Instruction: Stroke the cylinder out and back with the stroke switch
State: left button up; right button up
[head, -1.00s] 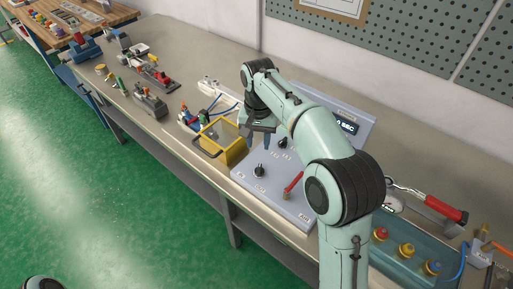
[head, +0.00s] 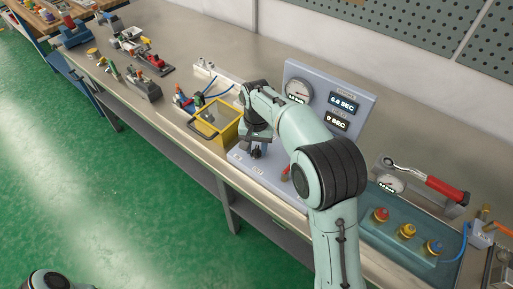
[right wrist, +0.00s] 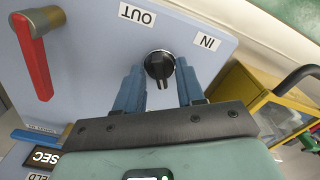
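The black stroke switch (right wrist: 160,65) sits on the light blue-grey panel (right wrist: 95,50), between the labels OUT and IN, which appear upside down in the right wrist view. My right gripper (right wrist: 158,80) is open, its two blue fingers apart on either side of the switch; I cannot tell whether they touch it. In the head view the right gripper (head: 258,143) is over the panel's left part, and the switch (head: 256,153) shows just below it. I cannot clearly make out the cylinder. My left gripper is not in view.
A yellow-framed box (head: 215,125) stands just left of the panel. A red lever (right wrist: 35,60) is on the panel. A round gauge (head: 298,91) and digital displays (head: 343,104) stand behind.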

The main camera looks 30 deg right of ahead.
jog(key=shift+f, duration=0.1)
grip_shut()
